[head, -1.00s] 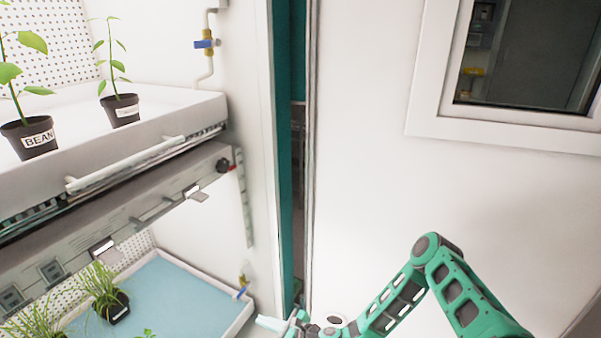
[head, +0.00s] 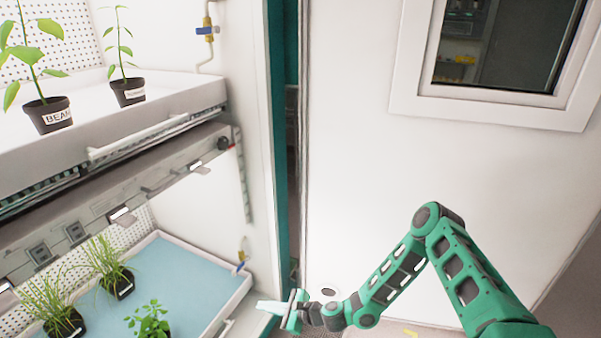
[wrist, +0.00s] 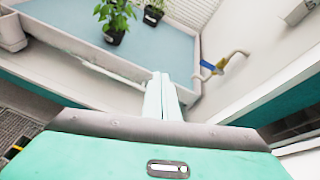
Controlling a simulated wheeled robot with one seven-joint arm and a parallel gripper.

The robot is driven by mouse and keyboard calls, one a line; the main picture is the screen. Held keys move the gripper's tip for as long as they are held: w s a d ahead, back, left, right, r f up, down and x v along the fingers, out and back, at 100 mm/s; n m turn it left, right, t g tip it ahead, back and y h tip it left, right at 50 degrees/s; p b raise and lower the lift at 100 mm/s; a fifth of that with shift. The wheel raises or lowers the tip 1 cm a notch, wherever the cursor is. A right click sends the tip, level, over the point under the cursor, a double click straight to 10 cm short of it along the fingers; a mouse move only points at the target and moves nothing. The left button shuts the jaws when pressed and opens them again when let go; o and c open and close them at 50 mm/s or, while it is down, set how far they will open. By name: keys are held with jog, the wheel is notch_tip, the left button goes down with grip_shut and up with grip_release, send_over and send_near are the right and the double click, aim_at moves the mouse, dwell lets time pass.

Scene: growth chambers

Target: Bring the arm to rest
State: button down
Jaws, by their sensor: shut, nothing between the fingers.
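My green arm reaches in from the lower right in the head view, bent at the elbow. My gripper (head: 268,306) is at the bottom middle, by the front right corner of the lower shelf tray (head: 236,296). In the wrist view my gripper (wrist: 161,80) points toward the tray's front edge. Its pale fingers are shut together with nothing between them. Whether the fingertips touch the tray edge I cannot tell.
The upper tray (head: 180,99) holds a pot labelled BEAN (head: 48,115) and another potted plant (head: 128,92). Several pots stand on the lower tray. A white door with a window (head: 502,45) is at the right. A blue-handled valve (wrist: 212,66) is near my gripper.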

jog(key=s+d+r+n+g+h, duration=0.1)
jog(key=s+d+r+n+h, duration=0.3)
jog(key=d+r, duration=0.7)
jog(key=w+d+r+n+g+h, duration=0.1)
jog(key=d+r+n+g+h, duration=0.35)
jog(key=d, duration=1.05)
jog(key=s+d+r+n+t+h, duration=0.15)
jog(key=d+r+n, duration=0.35)
jog(key=d+r, duration=0.75)
jog(key=s+d+r, duration=0.4)
jog(key=s+r, duration=0.1)
jog(key=s, duration=0.4)
jog(key=s+d+r+g+h, duration=0.1)
jog(key=s+d+r, duration=0.4)
jog(key=s, duration=0.4)
jog(key=s+d+r+h, duration=0.1)
jog(key=s+d+r, duration=0.3)
jog(key=s+r, duration=0.3)
jog(key=s, duration=0.3)
jog(key=shift+d+r+g, duration=0.15)
jog(key=shift+d+g, duration=0.15)
jog(key=shift+d, duration=0.05)
jog(key=shift+s+m, duration=0.1)
jog(key=shift+m, duration=0.15)
